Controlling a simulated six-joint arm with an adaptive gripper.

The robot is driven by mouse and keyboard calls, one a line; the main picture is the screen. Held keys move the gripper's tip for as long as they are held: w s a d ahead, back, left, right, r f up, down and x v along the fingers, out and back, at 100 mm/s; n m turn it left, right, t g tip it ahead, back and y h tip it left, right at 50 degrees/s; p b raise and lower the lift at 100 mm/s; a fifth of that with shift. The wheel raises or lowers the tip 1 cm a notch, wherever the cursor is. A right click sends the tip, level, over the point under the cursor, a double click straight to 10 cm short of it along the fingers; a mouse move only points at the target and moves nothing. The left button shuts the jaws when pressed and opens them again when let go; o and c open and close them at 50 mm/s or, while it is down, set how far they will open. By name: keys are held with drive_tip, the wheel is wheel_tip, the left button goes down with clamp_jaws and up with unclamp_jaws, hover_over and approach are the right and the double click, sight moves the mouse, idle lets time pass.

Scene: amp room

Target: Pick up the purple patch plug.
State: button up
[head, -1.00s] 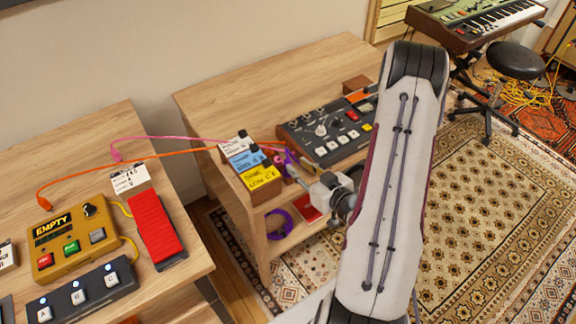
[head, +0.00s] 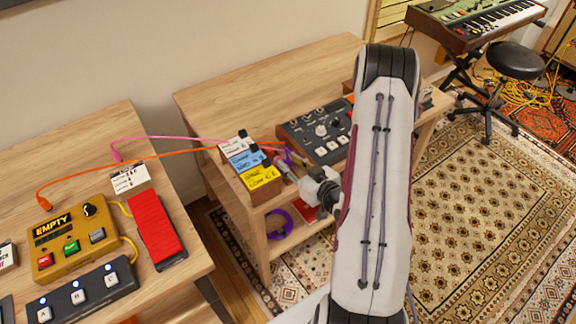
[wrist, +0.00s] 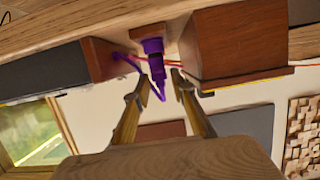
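The purple patch plug (wrist: 154,62) shows in the wrist view between two brown wooden-sided boxes, with a thin purple cable by it. In the head view a bit of purple (head: 288,157) shows beside the labelled box, mostly hidden by my gripper (head: 290,172). In the wrist view my gripper (wrist: 158,83) is open. Its two fingers stand apart on either side of the plug's lower end, with a gap to each side. Whether the plug lies fully between the fingertips in depth, I cannot tell.
The box with white, blue and yellow labels (head: 250,165) stands left of my gripper. A dark mixer (head: 318,130) is just beyond it. Pink and orange cables (head: 190,140) run to the left table.

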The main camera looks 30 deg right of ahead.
clamp_jaws()
drive_tip(key=shift+r, duration=0.15)
wheel_tip(320, 180, up, 10)
idle(1.2)
idle(1.0)
